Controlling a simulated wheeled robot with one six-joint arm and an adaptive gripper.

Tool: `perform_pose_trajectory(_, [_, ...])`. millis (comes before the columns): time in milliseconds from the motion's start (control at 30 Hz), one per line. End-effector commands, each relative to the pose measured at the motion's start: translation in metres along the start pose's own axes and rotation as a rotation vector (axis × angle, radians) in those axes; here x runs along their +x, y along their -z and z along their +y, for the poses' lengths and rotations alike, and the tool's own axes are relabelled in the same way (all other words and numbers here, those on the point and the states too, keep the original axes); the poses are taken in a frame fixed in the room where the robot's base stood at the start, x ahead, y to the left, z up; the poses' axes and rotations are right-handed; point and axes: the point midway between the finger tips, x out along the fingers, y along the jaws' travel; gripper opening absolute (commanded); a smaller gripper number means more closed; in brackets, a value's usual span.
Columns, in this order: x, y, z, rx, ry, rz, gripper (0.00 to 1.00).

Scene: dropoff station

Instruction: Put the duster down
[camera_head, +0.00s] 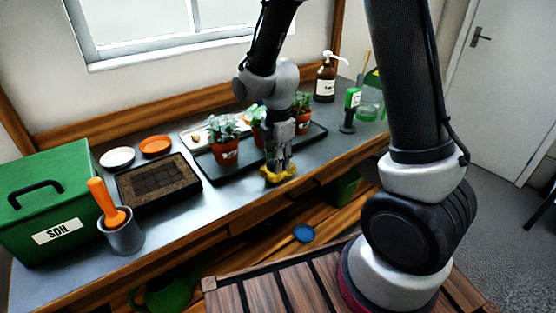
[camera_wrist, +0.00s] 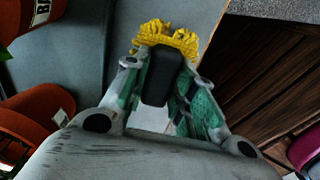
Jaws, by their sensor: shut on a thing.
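The duster has a yellow fringed head (camera_head: 279,176) and a dark handle or body. In the head view it sits low at the front edge of the grey bench, in front of the black plant tray. My gripper (camera_head: 279,160) points down over it. In the wrist view the duster (camera_wrist: 168,38) lies between the two green-padded fingers, and my gripper (camera_wrist: 160,85) is shut on its dark body. The yellow head sticks out past the fingertips. Whether the duster touches the bench top is hard to tell.
Potted plants (camera_head: 225,150) stand on the black tray (camera_head: 207,166) just behind my gripper. A seed tray (camera_head: 158,184), an orange trowel in a grey pot (camera_head: 121,236) and a green soil box (camera_head: 50,200) stand left. A green-handled tool (camera_head: 350,108) and a brown pump bottle (camera_head: 325,82) stand right.

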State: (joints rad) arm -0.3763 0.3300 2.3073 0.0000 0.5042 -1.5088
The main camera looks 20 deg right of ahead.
Motion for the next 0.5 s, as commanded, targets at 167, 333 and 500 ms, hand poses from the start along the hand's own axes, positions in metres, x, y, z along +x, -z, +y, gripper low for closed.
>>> perform_pose_trajectory(167, [0.0012, 0.0000, 0.0000, 0.000, 0.000, 0.000, 0.00])
perform_pose_trajectory(333, [0.0027, 0.0000, 0.0000, 0.000, 0.000, 0.000, 0.46])
perform_pose_trajectory(500, [0.0026, 0.0000, 0.0000, 0.000, 0.001, 0.000, 0.48])
